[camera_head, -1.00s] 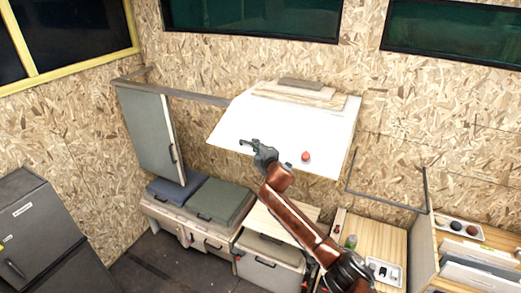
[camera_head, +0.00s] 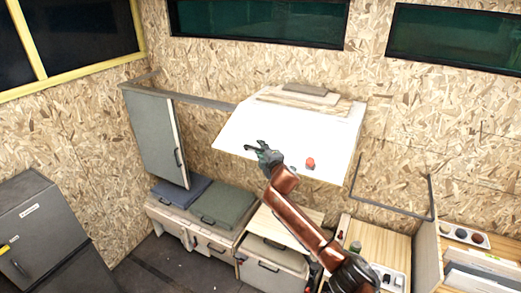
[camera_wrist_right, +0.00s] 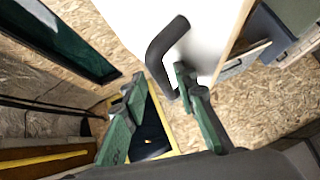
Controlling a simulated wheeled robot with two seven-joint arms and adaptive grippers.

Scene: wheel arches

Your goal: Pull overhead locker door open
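The overhead locker's white door (camera_head: 240,127) is a broad slanted panel on the far wall in the head view. Its dark bent handle (camera_head: 251,147) is near the lower left edge; it also shows large in the right wrist view (camera_wrist_right: 163,48), fixed to the white panel. My right gripper (camera_head: 262,150) is at this handle. In the wrist view its green fingers (camera_wrist_right: 160,92) are spread apart, with the handle's lower end between or just beyond the tips, closer to the right finger. Contact cannot be told. A red round piece (camera_head: 310,163) is on the white panel. My left gripper is not in view.
Flat boards (camera_head: 305,98) lie on top of the locker. A grey door (camera_head: 158,135) hangs to its left. Below are a bench with cushions (camera_head: 222,205) and a wooden counter (camera_head: 378,242). A dark metal frame (camera_head: 395,207) is on the wall at right.

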